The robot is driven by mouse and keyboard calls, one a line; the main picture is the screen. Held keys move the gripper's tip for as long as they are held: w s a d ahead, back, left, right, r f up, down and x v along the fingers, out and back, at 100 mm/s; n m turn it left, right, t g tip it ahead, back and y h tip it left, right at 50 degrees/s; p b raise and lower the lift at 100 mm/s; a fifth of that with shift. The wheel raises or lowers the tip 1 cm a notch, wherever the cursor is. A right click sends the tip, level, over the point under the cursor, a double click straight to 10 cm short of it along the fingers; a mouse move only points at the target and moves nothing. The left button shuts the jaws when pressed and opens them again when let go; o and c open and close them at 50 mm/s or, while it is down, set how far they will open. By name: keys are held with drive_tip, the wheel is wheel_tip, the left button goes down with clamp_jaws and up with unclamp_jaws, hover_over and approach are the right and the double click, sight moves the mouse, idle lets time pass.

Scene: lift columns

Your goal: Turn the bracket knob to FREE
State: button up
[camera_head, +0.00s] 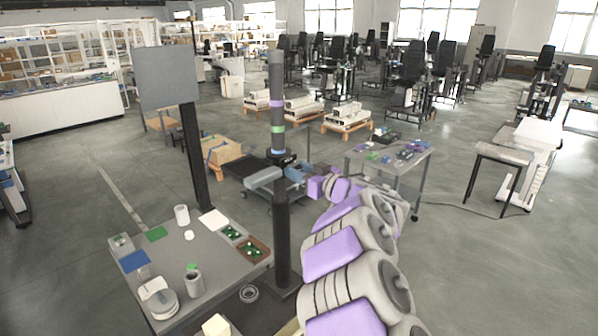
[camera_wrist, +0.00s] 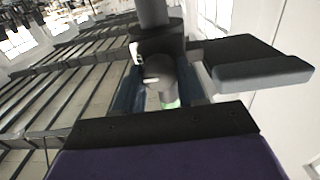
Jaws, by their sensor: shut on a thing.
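A dark lift column (camera_head: 283,230) with purple and green bands stands in front of me. A black bracket collar (camera_head: 281,158) sits around it, with a grey side block (camera_head: 263,178) jutting left. In the wrist view the collar (camera_wrist: 160,42) is above the grey, rounded bracket knob (camera_wrist: 160,76), and the side block (camera_wrist: 262,70) extends right. My gripper (camera_head: 298,172) is at the collar in the head view. In the wrist view its two blue-grey fingers (camera_wrist: 160,92) are shut on the knob, one on each side. Any FREE marking is not readable.
A grey table (camera_head: 205,255) with a mug, small trays and a round device is at the lower left. A dark post with a grey panel (camera_head: 166,78) rises behind it. A cart (camera_head: 388,160) with small parts stands to the right.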

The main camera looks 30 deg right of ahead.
drive_tip(key=shift+n, duration=0.3)
drive_tip(key=n+b, duration=0.2)
drive_tip(key=n, duration=0.3)
drive_tip(key=n+b, duration=0.2)
drive_tip(key=n, duration=0.4)
drive_tip(key=n+b, duration=0.2)
drive_tip(key=n, duration=0.4)
drive_tip(key=shift+a+f, duration=0.1)
drive_tip(key=shift+f, duration=0.2)
drive_tip(key=shift+r+n, duration=0.1)
drive_tip(key=shift+n, duration=0.2)
drive_tip(key=o, duration=1)
drive_tip(key=shift+o, duration=0.2)
drive_tip(key=p+v, duration=0.1)
drive_tip(key=v, duration=1.6)
drive_tip(key=shift+s, duration=0.15)
